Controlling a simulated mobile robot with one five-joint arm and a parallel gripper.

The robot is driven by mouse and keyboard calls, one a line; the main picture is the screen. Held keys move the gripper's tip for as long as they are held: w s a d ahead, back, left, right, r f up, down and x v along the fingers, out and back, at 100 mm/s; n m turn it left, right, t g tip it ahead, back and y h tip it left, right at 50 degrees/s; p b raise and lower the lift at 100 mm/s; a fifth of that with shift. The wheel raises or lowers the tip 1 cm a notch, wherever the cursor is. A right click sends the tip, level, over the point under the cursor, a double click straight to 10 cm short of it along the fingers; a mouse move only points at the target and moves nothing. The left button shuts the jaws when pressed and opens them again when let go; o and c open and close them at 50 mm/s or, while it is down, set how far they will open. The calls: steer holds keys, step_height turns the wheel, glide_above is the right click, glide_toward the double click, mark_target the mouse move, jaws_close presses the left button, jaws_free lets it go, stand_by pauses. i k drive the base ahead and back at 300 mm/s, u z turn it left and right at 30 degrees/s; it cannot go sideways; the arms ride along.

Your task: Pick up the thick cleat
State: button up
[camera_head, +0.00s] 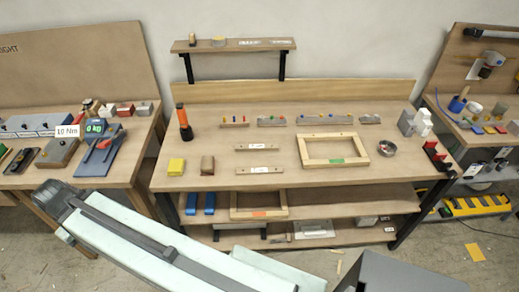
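Two short pale wooden strips that look like cleats lie on the middle workbench, one behind the other. The rear strip (243,148) and the front strip (245,171) each carry a small white label, too small to read. The front one looks slightly longer, but I cannot tell which is the thick cleat. Both lie flat, apart from each other, left of a wooden frame. My pale arm crosses the lower left of the picture, in front of the bench and well short of both strips. I cannot make out gripper fingers on it.
A yellow block (176,166), a brown block (207,165) and an orange-topped bottle (183,122) are to the left. Several strips with coloured pegs line the back. Bare bench (215,145) surrounds the cleats.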

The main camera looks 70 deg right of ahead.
mark_target(239, 148)
steer(key=u, duration=0.65)
steer(key=k, duration=0.7)
steer(key=z, duration=0.6)
steer(key=i, duration=1.05)
steer(key=z, duration=0.05)
